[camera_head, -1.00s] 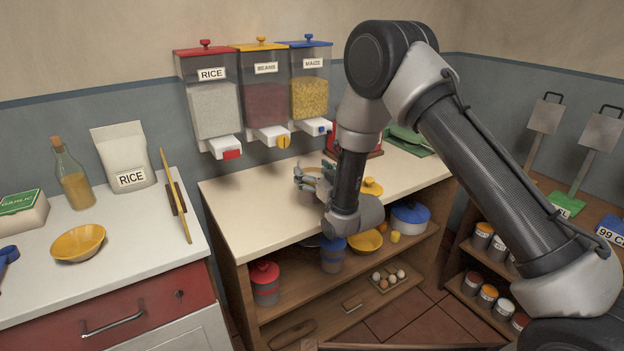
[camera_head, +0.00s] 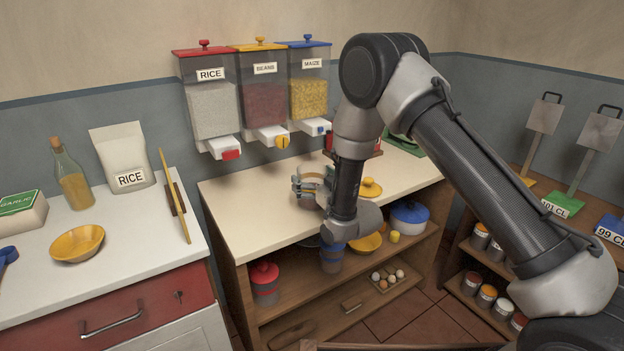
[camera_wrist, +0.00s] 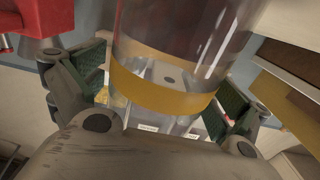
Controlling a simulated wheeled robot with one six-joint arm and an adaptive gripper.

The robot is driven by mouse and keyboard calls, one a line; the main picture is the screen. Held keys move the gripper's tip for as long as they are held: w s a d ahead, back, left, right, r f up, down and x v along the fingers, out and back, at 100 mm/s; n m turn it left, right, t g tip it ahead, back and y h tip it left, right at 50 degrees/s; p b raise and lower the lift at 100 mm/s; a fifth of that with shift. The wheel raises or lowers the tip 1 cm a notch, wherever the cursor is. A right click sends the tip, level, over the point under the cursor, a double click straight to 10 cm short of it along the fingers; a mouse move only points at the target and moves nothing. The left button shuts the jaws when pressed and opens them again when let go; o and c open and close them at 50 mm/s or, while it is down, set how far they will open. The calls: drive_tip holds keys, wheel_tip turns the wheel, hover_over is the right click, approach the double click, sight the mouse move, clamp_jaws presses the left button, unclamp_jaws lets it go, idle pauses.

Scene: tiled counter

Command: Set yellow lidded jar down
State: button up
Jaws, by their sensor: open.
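A clear jar with a yellow band (camera_wrist: 160,92) fills the middle of the wrist view, with dark reddish contents in its upper part. My gripper (camera_wrist: 155,103) is open, with one green-padded finger on either side of the jar. The pads are very close to its wall; I cannot tell if either touches. In the head view my gripper (camera_head: 312,186) is low over the cream counter (camera_head: 250,215), around the small brownish jar body. My wrist hides part of it. A yellow knobbed lid (camera_head: 371,187) shows just right of my wrist; I cannot tell whether it belongs to this jar.
Rice, beans and maize dispensers (camera_head: 265,95) hang on the wall behind. A red object (camera_head: 340,142) and a green one (camera_head: 405,143) stand at the back right. The counter's left part is clear.

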drive_tip(key=shift+r, duration=0.1)
drive_tip(key=v, duration=1.2)
drive_tip(key=w+d+r+m+g+h, duration=0.2)
drive_tip(key=w+d+r+h, duration=0.25)
drive_tip(key=d+r, duration=0.45)
drive_tip(key=s+d+r+m+g+h, duration=0.25)
drive_tip(key=s+d+r, duration=0.4)
drive_tip(key=d, duration=0.45)
drive_tip(key=s+d+r+g+h, duration=0.1)
drive_tip(key=s+d, duration=0.3)
drive_tip(key=s, duration=0.5)
drive_tip(key=s+d+r+m+g+h, duration=0.1)
drive_tip(key=s+d+r+g, duration=0.2)
drive_tip(key=s, duration=0.7)
drive_tip(key=s+d+r+m+g+h, duration=0.1)
drive_tip(key=s+d+r+g, duration=0.1)
drive_tip(key=s+d, duration=0.4)
drive_tip(key=s+r, duration=0.1)
drive_tip(key=s, duration=0.2)
drive_tip(key=shift+s, duration=0.3)
